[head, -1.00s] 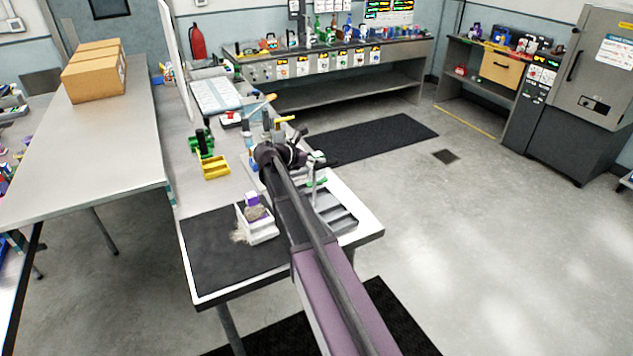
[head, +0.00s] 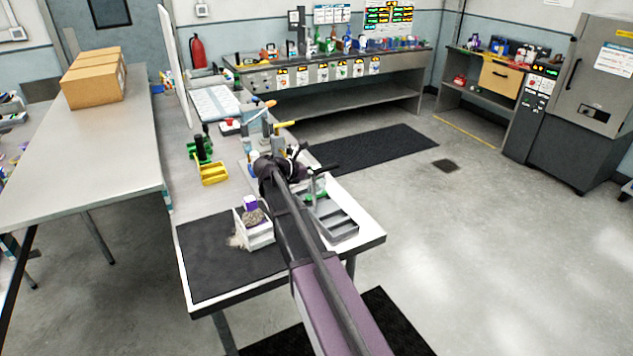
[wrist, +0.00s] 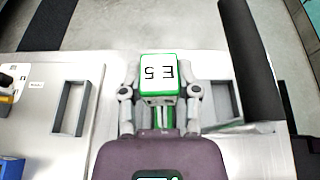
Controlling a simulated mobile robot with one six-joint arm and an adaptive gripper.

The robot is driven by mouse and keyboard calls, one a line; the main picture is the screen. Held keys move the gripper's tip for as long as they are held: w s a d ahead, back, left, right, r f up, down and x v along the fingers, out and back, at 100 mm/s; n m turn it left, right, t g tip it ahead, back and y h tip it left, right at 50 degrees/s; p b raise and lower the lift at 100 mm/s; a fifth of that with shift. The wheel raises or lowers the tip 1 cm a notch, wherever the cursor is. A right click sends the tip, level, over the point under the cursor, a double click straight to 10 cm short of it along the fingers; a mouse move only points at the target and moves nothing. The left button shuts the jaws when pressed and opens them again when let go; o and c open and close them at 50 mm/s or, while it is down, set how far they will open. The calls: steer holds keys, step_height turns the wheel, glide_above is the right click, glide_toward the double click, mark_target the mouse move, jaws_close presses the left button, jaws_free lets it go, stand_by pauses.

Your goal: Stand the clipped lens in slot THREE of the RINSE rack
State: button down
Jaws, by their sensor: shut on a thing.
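In the wrist view my gripper (wrist: 160,98) is shut on a green-edged block with a white face marked "E5" (wrist: 160,72), seen upside down or sideways. I take it for the clipped lens; no lens glass shows. It is held over the pale bench top. A grey open-framed holder (wrist: 72,108) lies to its left and another grey frame (wrist: 222,100) is partly hidden behind the right finger. In the head view a grey rack with several compartments (head: 345,232) sits at the bench's right edge. No RINSE lettering or slot number is readable.
A black mat (head: 215,262) covers the bench's near left. A white bin (head: 262,239) with a purple item stands beside my arm. A yellow tray (head: 213,174) and a green stand (head: 202,150) are farther back. A dark bar (wrist: 250,60) rises at right in the wrist view.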

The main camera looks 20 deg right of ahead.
steer(key=shift+f+b, duration=1.35)
steer(key=shift+f, duration=0.25)
steer(key=shift+f, duration=0.15)
steer(key=shift+c, duration=1.7)
jaws_free()
steer(key=shift+r, duration=0.3)
steer(key=p+v, duration=0.4)
steer(key=v, duration=0.8)
steer(key=shift+p, duration=0.35)
